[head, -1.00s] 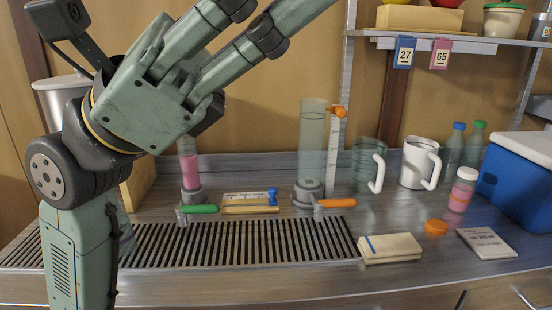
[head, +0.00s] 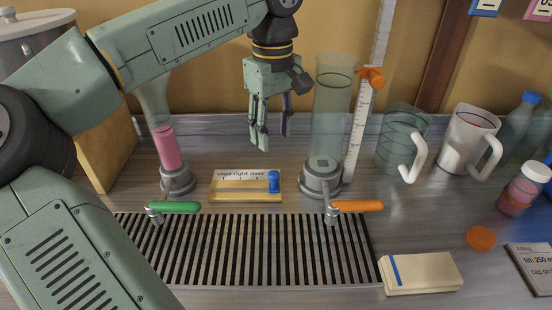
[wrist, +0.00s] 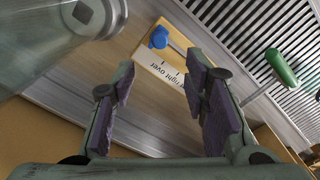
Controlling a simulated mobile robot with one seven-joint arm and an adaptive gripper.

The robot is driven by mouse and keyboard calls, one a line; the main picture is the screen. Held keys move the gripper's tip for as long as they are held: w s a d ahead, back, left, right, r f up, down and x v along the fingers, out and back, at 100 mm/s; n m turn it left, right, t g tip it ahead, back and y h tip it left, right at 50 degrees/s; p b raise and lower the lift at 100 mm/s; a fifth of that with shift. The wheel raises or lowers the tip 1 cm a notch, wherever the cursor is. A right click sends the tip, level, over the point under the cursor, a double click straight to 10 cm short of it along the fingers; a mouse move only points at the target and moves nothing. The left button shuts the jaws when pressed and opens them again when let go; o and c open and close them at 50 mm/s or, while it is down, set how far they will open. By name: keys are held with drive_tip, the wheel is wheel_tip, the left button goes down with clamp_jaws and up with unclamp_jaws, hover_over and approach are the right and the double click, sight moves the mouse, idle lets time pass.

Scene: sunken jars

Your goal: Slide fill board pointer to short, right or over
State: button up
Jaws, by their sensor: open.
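The fill board (head: 232,195) is a small wooden plate lying between the two cylinder stands, with a white strip reading "short right over". Its blue pointer (head: 274,181) stands at the right end, by "over". In the wrist view the blue pointer (wrist: 158,38) and part of the board's white strip (wrist: 160,67) show at the top; the rest of the strip is hidden behind a finger. My gripper (head: 270,145) is open and empty, pointing down above and behind the board. In the wrist view the gripper (wrist: 160,105) has its fingers wide apart, with nothing between them.
A tall clear cylinder (head: 331,115) with an orange-handled tap (head: 357,206) stands close right of my gripper. A cylinder with pink liquid (head: 167,147) and a green-handled tap (head: 178,207) stands left. A slatted drain (head: 250,250) lies in front. A ruler (head: 366,110) stands upright.

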sight(274, 174)
wheel_tip(274, 174, down, 10)
drive_tip(key=shift+s+d+p, duration=0.1)
drive_tip(key=shift+s+p, duration=0.05)
drive_tip(key=shift+p, duration=0.35)
drive_tip(key=shift+c, duration=0.3)
clamp_jaws()
idle(0.4)
